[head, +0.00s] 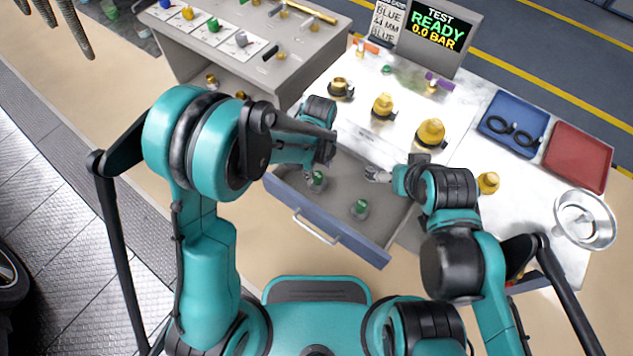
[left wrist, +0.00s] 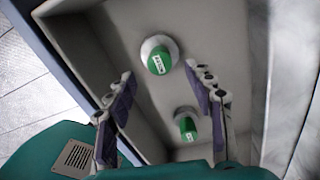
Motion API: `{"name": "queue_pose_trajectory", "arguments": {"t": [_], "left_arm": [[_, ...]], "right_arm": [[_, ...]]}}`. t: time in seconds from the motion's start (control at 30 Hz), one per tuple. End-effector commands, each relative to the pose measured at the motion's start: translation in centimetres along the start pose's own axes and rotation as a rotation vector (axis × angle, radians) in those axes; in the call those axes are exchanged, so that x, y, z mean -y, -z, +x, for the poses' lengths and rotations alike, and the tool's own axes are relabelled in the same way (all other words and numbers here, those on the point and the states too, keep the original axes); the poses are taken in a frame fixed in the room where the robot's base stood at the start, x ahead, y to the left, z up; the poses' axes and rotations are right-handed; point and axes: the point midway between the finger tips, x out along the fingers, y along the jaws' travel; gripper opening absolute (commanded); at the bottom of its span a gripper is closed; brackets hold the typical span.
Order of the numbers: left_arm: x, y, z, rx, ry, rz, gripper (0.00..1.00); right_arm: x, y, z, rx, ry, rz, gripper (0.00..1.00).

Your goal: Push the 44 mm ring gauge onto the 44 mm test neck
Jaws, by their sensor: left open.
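Three brass necks stand on the bench: a small one (head: 341,86), a middle one (head: 382,105) and a larger one (head: 431,132). I cannot tell which is the 44 mm neck, and no ring gauge is clearly identifiable. An open drawer (head: 345,232) holds two green-topped pieces, one nearer the back (head: 317,181) and one nearer the front (head: 360,209). My left gripper (head: 325,152) is over the drawer; in the left wrist view its fingers (left wrist: 160,82) are apart and empty, above the green pieces (left wrist: 160,58). My right gripper (head: 378,175) is by the drawer's right side, its jaw state unclear.
A blue tray (head: 490,145) with two black rings, a red tray (head: 582,158) and a metal bowl (head: 604,243) are on the right. A screen (head: 440,32) reads READY, 0.0 BAR; a sign (head: 386,22) reads BLUE, 44 MM. A grey cabinet (head: 200,65) stands at left.

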Motion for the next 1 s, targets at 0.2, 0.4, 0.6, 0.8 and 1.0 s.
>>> {"name": "queue_pose_trajectory", "arguments": {"t": [0.2,0.4,0.6,0.8,1.0], "left_arm": [[0.0,-0.2,2.4,0.000,0.001,-0.003,0.53],[0.0,-0.5,5.5,0.001,0.001,-0.003,0.53],[-0.1,-0.5,5.9,0.001,0.002,-0.003,0.53],[0.0,-0.5,5.9,0.001,0.002,-0.004,0.21],[0.0,-0.5,5.9,0.001,0.002,-0.004,0.00]], "right_arm": [[0.0,-0.8,1.1,0.000,0.000,0.000,1.00],[0.0,-1.7,2.4,0.000,0.000,0.000,1.00],[0.0,-1.7,2.4,0.000,0.000,0.000,1.00],[0.0,-1.7,2.3,0.000,0.000,0.000,1.00],[0.0,-1.7,2.4,0.000,0.000,0.000,1.00]]}}
